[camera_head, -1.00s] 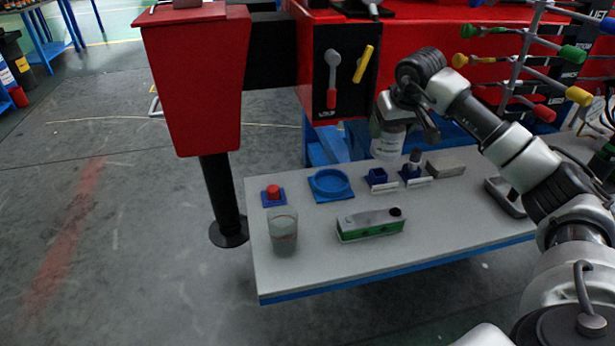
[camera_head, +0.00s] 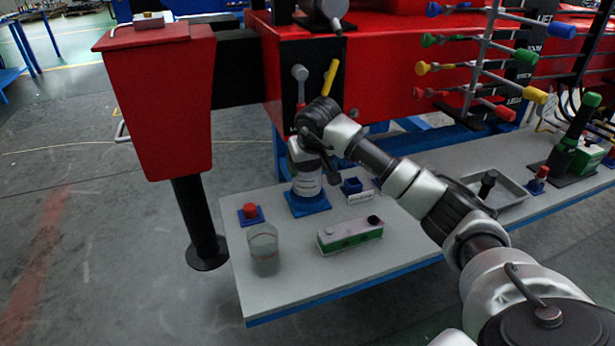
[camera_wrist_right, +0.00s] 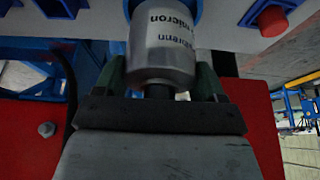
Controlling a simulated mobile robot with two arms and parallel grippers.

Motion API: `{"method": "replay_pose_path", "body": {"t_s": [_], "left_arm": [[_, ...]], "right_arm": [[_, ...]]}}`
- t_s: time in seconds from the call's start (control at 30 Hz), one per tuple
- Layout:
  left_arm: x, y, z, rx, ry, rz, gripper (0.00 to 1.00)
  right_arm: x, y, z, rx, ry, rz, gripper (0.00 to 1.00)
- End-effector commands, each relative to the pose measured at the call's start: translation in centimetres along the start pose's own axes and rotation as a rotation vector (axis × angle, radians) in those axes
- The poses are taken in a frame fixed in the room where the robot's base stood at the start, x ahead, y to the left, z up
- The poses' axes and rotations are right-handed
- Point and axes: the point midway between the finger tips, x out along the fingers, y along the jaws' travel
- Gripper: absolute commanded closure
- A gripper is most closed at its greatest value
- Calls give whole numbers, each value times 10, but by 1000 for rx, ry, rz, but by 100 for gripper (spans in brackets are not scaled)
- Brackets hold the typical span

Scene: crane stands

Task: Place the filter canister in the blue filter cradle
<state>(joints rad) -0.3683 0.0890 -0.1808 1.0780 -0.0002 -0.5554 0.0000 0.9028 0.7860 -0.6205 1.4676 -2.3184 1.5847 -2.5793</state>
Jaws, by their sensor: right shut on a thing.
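The filter canister (camera_head: 306,182) is a pale cylinder with dark printing. It stands upright at the blue filter cradle (camera_head: 310,208) on the grey table. Its lower end lines up with the cradle's round holder; I cannot tell whether it rests inside or hangs just above. My right gripper (camera_head: 316,158) is shut on the canister near its top. In the right wrist view the canister (camera_wrist_right: 163,50) sits between the fingers (camera_wrist_right: 160,85), and a bit of blue cradle (camera_wrist_right: 196,8) shows behind it. My left gripper is not in view.
A red button on a blue base (camera_head: 250,213) and a clear beaker (camera_head: 263,250) stand left of the cradle. A green-white box (camera_head: 350,236) lies in front, right. A small blue holder (camera_head: 351,186) is close right. A red machine panel with levers rises behind.

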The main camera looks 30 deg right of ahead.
Motion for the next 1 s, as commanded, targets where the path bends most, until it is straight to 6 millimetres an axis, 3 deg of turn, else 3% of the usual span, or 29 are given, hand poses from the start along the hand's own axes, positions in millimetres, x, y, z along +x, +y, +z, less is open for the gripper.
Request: {"method": "replay_pose_path", "body": {"t_s": [0.2, 0.67, 0.7, 0.83, 1.0], "left_arm": [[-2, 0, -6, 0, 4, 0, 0], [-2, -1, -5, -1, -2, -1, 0], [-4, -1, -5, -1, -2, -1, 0], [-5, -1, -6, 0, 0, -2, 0], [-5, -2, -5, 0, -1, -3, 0]], "right_arm": [[28, 0, 12, 1, -2, -2, 67], [33, 0, 14, 0, 2, -1, 67], [34, 0, 14, 0, -1, -1, 25], [34, 0, 14, 0, -1, 0, 5], [34, 0, 14, -1, -2, 0, 4]]}}
